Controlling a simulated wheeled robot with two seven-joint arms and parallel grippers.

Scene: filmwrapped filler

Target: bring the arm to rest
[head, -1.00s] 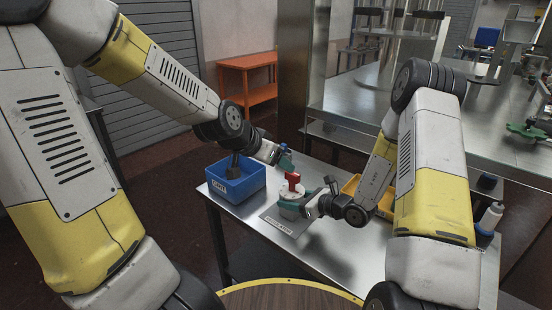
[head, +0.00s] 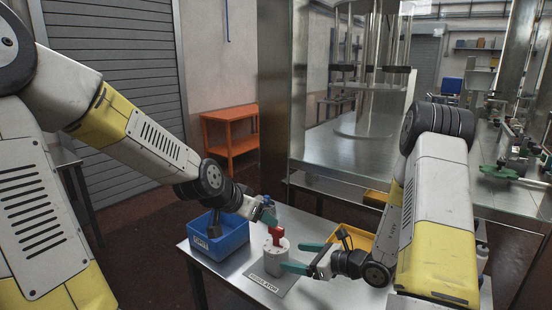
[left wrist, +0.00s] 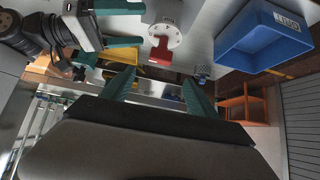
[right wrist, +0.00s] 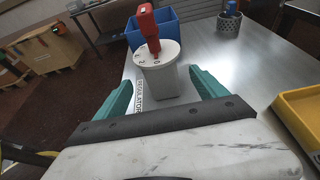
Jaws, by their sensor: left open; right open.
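A pale grey cylinder (head: 277,261) with a red handle (head: 277,236) stands upright on a plate labelled REGULATOR (head: 272,281). My right gripper (head: 297,257) is open just to its right, at its side. In the right wrist view the cylinder (right wrist: 160,82) stands straight ahead, at and past the spread teal fingertips (right wrist: 160,84), with no clear grip on it. My left gripper (head: 268,211) is raised behind the red handle, near the blue bin. In the left wrist view its spread fingers (left wrist: 159,82) hold nothing.
A blue bin (head: 218,242) stands left of the cylinder on the steel table (head: 330,292). A yellow tray (head: 350,238) lies behind my right gripper. An orange shelf (head: 230,142) stands by the wall. A larger steel bench (head: 340,155) is behind.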

